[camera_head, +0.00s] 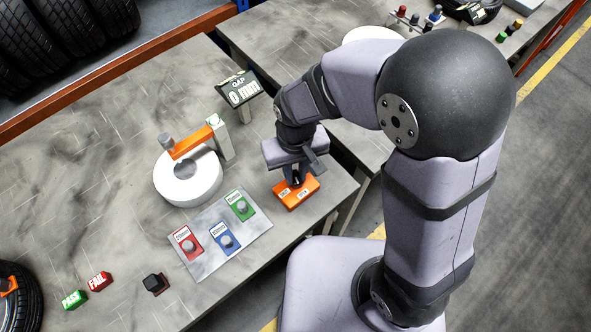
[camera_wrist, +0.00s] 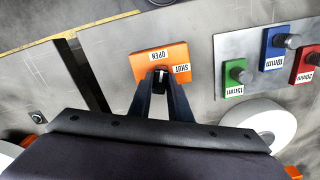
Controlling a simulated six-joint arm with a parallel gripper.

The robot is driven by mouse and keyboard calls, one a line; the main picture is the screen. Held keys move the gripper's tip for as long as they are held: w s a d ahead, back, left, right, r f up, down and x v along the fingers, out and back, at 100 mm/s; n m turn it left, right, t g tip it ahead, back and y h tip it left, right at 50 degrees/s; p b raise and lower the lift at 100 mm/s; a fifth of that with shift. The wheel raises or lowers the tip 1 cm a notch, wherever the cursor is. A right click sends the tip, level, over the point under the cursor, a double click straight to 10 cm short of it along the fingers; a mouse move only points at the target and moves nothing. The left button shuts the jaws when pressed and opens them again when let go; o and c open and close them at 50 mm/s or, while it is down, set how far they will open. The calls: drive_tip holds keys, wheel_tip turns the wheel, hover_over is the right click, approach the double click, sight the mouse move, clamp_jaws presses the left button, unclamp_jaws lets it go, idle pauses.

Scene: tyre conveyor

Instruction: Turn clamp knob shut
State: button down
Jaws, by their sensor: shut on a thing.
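The clamp knob is a small dark knob (camera_wrist: 161,70) on an orange base (camera_head: 298,194) near the table's right edge. The base also shows in the wrist view (camera_wrist: 172,53), with the labels OPEN and SHUT. My gripper (camera_head: 296,178) points down over the base. In the wrist view my fingers (camera_wrist: 161,78) are shut on the knob, which is mostly hidden between them. The clamp, an orange arm (camera_head: 191,142) on a grey post, reaches over a white ring (camera_head: 190,184) to the left. A dark display (camera_head: 240,92) behind it reads GAP 0 mm.
A grey plate (camera_head: 208,268) with red, blue and green labelled blocks lies front-left of the base. Green PASS (camera_head: 74,298) and red FAIL (camera_head: 100,281) blocks and a dark block (camera_head: 155,283) sit further left. Tyres (camera_head: 35,45) stand at the back left.

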sight(295, 176)
drive_tip(key=m+p, duration=0.1)
drive_tip(key=m, duration=0.3)
drive_tip(key=shift+r+m, duration=0.15)
drive_tip(key=shift+m, duration=0.15)
drive_tip(key=m+p, duration=0.1)
drive_tip(key=m, duration=0.3)
drive_tip(key=shift+w+m, duration=0.1)
drive_tip(key=shift+m, duration=0.3)
drive_tip(key=c, duration=1.6)
unclamp_jaws()
drive_tip(key=shift+c, duration=0.2)
drive_tip(key=shift+r+b, duration=0.55)
drive_tip(key=shift+r, duration=3.05)
